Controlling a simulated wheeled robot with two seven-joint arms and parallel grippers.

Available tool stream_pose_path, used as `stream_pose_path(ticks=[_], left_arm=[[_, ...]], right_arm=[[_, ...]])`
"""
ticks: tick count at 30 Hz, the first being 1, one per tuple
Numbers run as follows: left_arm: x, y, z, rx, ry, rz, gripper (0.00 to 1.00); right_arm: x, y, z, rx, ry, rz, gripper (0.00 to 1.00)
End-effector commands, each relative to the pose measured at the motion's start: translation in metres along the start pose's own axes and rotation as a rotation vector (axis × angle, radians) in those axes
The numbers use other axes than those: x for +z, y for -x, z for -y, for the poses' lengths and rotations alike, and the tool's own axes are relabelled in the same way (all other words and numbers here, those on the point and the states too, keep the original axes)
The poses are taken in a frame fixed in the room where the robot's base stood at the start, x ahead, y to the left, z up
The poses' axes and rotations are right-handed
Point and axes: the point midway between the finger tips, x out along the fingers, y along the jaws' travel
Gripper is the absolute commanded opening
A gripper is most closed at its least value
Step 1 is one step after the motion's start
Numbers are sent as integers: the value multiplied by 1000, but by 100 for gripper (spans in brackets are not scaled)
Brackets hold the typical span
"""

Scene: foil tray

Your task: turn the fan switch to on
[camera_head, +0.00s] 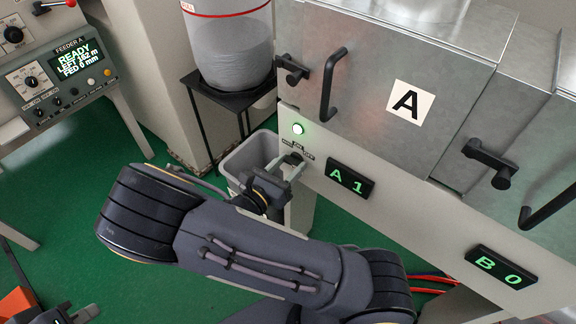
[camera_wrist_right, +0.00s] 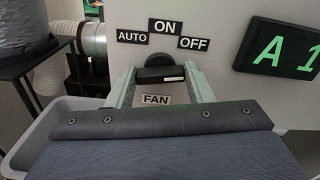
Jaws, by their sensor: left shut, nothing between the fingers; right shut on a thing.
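The fan switch (camera_wrist_right: 158,60) is a black rotary knob on the pale panel, with AUTO, ON and OFF labels around its top and a FAN label (camera_wrist_right: 155,99) below. My right gripper (camera_wrist_right: 160,76) is shut on the knob, one pale finger on each side. In the wrist view the knob's bar lies nearly level, with a white mark toward its right end; I cannot tell which label it points to. In the head view the right gripper (camera_head: 289,168) is at the panel, mostly hiding the knob. My left gripper (camera_head: 75,317) is partly in view at the bottom left, shut and empty.
A grey bin (camera_head: 246,158) stands below. Black door handles (camera_head: 330,85) jut from the metal cabinet. A feeder console (camera_head: 55,80) stands at the left.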

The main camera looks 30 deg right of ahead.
Motion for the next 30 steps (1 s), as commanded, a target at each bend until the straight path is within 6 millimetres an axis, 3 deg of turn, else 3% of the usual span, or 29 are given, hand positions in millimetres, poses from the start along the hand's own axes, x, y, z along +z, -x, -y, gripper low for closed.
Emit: stream_pose_path(ticks=[12, 27, 28, 30], left_arm=[[2, -4, 2, 0, 0, 0, 0], [2, -4, 2, 0, 0, 0, 0], [2, -4, 2, 0, 0, 0, 0], [2, -4, 2, 0, 0, 0, 0]], right_arm=[[-1, 0, 0, 2, -178, -2, 24], [-1, 0, 0, 2, -198, -2, 24], [-1, 0, 0, 2, -198, -2, 48], [-1, 0, 0, 2, -198, -2, 58]])
